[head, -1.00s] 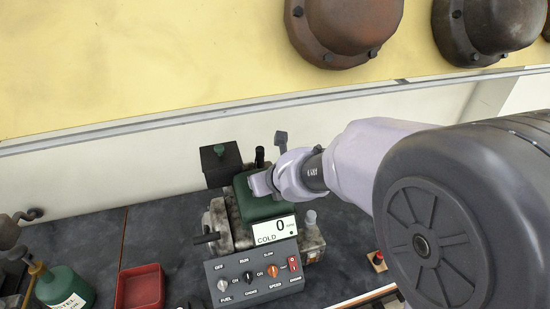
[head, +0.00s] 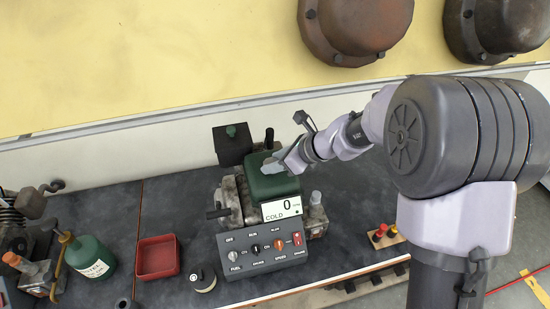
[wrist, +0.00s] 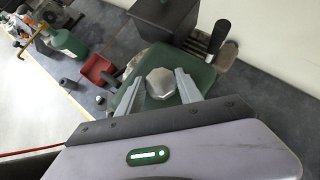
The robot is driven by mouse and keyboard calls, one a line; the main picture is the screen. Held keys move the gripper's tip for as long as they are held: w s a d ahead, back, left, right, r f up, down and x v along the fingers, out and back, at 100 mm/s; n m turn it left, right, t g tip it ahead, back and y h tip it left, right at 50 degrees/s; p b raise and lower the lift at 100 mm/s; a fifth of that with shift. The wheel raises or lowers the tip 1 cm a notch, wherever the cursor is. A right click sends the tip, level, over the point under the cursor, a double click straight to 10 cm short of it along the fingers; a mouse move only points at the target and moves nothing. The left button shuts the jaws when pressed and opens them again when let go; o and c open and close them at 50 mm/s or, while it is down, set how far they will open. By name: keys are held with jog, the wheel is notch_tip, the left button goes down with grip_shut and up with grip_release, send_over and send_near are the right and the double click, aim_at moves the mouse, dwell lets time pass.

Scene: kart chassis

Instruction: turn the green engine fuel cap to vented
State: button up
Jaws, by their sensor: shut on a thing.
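The green engine (head: 268,184) stands on the bench, its green tank on top. In the wrist view the green tank top (wrist: 197,85) carries a silver, faceted fuel cap (wrist: 160,82). My gripper (wrist: 160,88) has one finger on each side of the cap and is shut on it. In the head view my gripper (head: 274,163) is at the top of the tank and the cap is hidden behind it. No vent marking on the cap can be read.
A dark box (head: 232,145) is behind left. A red tray (head: 157,257) and green bottle (head: 90,258) stand left.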

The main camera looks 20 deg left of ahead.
dwell(0.5)
jog(key=o, duration=1.4)
jog(key=shift+c, duration=0.2)
jog(key=p+v, duration=0.2)
jog(key=v, duration=1)
jog(key=shift+p, duration=0.35)
jog(key=shift+r, duration=0.1)
